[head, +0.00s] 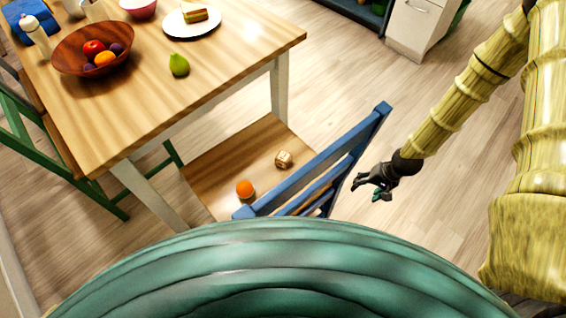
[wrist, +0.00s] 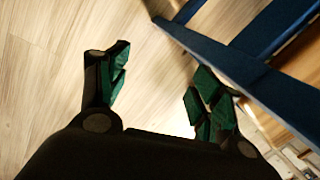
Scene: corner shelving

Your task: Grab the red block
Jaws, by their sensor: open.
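I cannot make out a plainly red block in either view. A small cube-shaped block (head: 283,159), light brown with markings, lies on the wooden seat of the blue chair (head: 346,150). My gripper (head: 364,188) is open and empty, to the right of the chair's blue backrest in the head view. The backrest stands between my gripper and the block. In the wrist view my gripper (wrist: 160,82) has its green-padded fingers apart over bare floor, with the blue chair frame (wrist: 235,65) close to the right finger.
An orange (head: 244,188) lies on the same seat. The wooden table (head: 150,100) holds a fruit bowl (head: 65,65), a green pear (head: 179,64) and a plate with cake (head: 180,25). A green chair (head: 20,130) is at left. Floor right of the blue chair is clear.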

